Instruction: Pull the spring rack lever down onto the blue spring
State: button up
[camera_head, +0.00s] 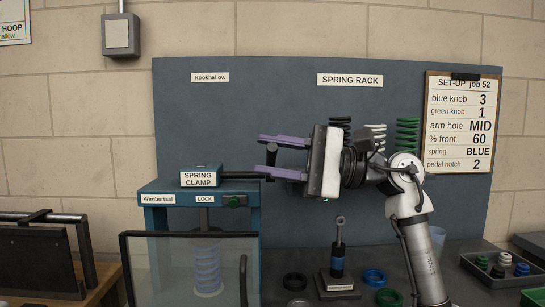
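The spring clamp (201,181) is a teal box on a teal frame at centre left. A pale blue spring (207,269) stands upright below the clamp, seen through a clear guard. My gripper (261,154) points left with its two purple fingers apart. The fingers are at the lever's end; the grip overlaps the lower finger, and I cannot tell whether they touch. Nothing is clearly held.
Black (340,128), white (376,135) and green springs (407,132) hang on the rack board (210,120), partly behind my arm. A clear framed guard (183,235) stands before the clamp. A small stand (338,265) and coloured rings (374,278) lie below my gripper. A job card (463,130) reads spring BLUE.

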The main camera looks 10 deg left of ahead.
jog(key=v, duration=1.3)
jog(key=shift+d+b, duration=0.3)
jog(key=shift+b, duration=0.05)
jog(key=shift+f, duration=0.15)
